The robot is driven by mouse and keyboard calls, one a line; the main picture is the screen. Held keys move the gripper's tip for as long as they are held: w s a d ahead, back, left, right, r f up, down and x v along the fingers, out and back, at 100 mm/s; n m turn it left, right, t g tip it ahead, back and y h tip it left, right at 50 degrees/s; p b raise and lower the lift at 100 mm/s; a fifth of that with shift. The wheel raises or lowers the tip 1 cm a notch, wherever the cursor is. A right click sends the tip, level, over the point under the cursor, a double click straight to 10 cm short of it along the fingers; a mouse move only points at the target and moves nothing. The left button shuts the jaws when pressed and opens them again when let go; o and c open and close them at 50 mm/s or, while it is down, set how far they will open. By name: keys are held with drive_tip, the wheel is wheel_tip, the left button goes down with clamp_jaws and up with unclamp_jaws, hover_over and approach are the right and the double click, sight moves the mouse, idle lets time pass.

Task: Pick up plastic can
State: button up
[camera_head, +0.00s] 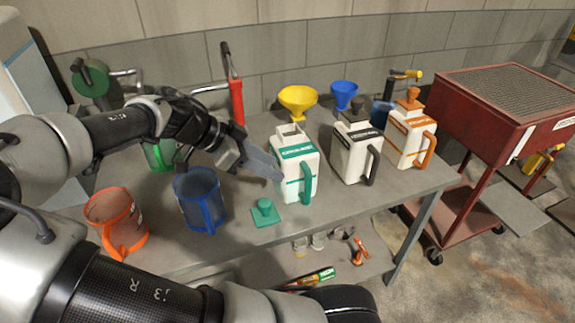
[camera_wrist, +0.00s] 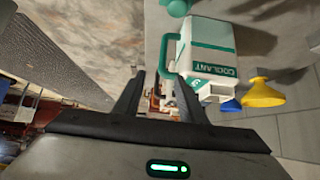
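A white plastic can with green trim and a green handle (camera_head: 297,165) stands upright near the middle of the grey table, its top uncapped. It also shows in the wrist view (camera_wrist: 208,50), with COOLANT lettering. My gripper (camera_head: 264,162) is just left of this can in the head view. In the wrist view my gripper (camera_wrist: 160,82) has its two fingers apart with nothing held between them. The can lies beyond and to the right of the fingers there; whether a finger touches it, I cannot tell. A green cap (camera_head: 265,211) lies on the table in front of the can.
A white can with a black handle (camera_head: 357,150) and one with an orange handle (camera_head: 409,136) stand to the right. A blue jug (camera_head: 200,200) and an orange jug (camera_head: 117,222) stand left. Yellow (camera_head: 298,101) and blue (camera_head: 344,93) funnels are behind. A red cart (camera_head: 490,110) is at right.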

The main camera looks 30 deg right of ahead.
sight(308, 182)
drive_tip(key=b+x, duration=0.1)
drive_tip(key=x, duration=1.4)
drive_tip(key=shift+w+d+r+b, duration=0.1)
drive_tip(key=shift+w+d+b, duration=0.15)
drive_tip(key=shift+b, duration=0.1)
clamp_jaws()
idle(0.6)
drive_tip(key=shift+w+r, duration=0.1)
